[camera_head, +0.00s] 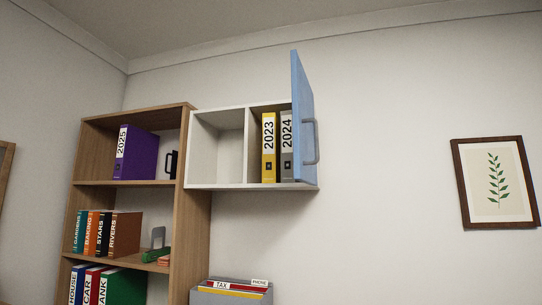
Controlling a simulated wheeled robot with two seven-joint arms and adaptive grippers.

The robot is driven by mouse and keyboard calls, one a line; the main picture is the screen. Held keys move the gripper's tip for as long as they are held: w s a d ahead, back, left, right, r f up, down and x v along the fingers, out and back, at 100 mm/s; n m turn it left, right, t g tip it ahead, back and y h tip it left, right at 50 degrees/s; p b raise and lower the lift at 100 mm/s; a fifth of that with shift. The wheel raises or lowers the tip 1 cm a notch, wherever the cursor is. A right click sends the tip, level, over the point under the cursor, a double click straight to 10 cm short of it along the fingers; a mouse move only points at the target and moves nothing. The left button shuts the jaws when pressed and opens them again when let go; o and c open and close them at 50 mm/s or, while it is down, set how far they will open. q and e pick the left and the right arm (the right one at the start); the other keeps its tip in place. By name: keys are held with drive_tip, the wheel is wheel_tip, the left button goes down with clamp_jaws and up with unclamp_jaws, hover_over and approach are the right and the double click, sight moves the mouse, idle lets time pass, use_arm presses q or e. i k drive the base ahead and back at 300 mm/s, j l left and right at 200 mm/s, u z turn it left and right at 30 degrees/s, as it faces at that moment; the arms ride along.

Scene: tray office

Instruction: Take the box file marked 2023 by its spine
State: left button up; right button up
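The box file marked 2023 (268,173) has a yellow spine with a white label and stands upright in the right compartment of the white wall cabinet (217,187). A grey box file marked 2024 (286,173) stands close beside it on the right. The cabinet's blue door (301,90) is swung open on the right side, with a grey handle (313,141) on it. The left compartment is empty. Neither of my grippers shows in the head view.
A wooden bookcase (186,145) stands left of the cabinet, holding a purple box file marked 2025 (139,156) and several books. A grey file box (212,298) with folders sits below the cabinet. A framed leaf picture (460,180) hangs at right. Wall below the door is clear.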

sight(271, 171)
drive_tip(key=i+j+z, duration=0.1)
drive_tip(key=j, duration=0.25)
drive_tip(key=i+j+z, duration=0.15)
drive_tip(key=j, duration=0.2)
drive_tip(key=j+z, duration=0.1)
drive_tip(key=j, duration=0.25)
drive_tip(key=i+j+z, duration=0.3)
drive_tip(key=j, duration=0.35)
drive_tip(key=i+j+z, duration=0.35)
drive_tip(key=j, duration=0.45)
drive_tip(key=i, duration=0.05)
